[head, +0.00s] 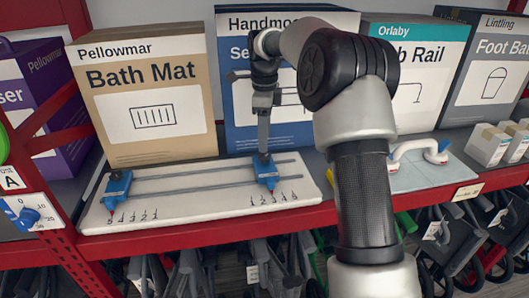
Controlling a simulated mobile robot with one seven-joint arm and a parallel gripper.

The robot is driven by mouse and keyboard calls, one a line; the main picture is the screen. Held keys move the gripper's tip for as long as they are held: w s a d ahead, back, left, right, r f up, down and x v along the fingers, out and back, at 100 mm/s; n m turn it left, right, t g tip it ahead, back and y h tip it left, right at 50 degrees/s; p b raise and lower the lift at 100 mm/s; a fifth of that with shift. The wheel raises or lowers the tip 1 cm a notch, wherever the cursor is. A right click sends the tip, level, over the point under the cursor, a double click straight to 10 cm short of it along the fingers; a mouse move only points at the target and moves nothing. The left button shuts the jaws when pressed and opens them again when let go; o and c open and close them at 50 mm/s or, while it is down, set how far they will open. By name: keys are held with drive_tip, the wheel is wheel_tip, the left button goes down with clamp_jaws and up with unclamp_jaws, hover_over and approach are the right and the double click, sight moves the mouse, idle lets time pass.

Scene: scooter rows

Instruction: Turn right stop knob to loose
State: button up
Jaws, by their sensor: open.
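A pale board (215,205) on the shelf carries two parallel grey rails with a blue stop on each side. The right stop (268,172) sits across the rails near the right number scale. Its knob, on top, is mostly hidden by my gripper (263,149). My gripper points down with its fingertips right at the top of that stop; the gap between the fingers is too small to see. I cannot tell whether they touch the knob, or which way the knob is turned. The left stop (118,186) stands near the left scale, with a small red pointer.
Boxes stand close behind the board: Bath Mat (145,95), a blue box (240,100) and a rail box (430,60). A blue dial (28,217) is on the left post. A white rail on a pad (420,160) lies right of my arm. Scooters hang below the red shelf edge.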

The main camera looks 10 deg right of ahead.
sight(264, 156)
wheel_tip(264, 156, down, 6)
drive_tip(key=shift+r, duration=0.15)
drive_tip(key=c, duration=1.1)
drive_tip(key=shift+o, duration=0.2)
drive_tip(key=shift+n+p, duration=0.45)
drive_tip(key=shift+n, duration=1.05)
drive_tip(key=o, duration=1.1)
drive_tip(key=shift+c, duration=0.2)
drive_tip(key=shift+r, duration=0.1)
wheel_tip(264, 156, up, 17)
drive_tip(key=p, duration=0.1)
drive_tip(key=shift+r, duration=0.15)
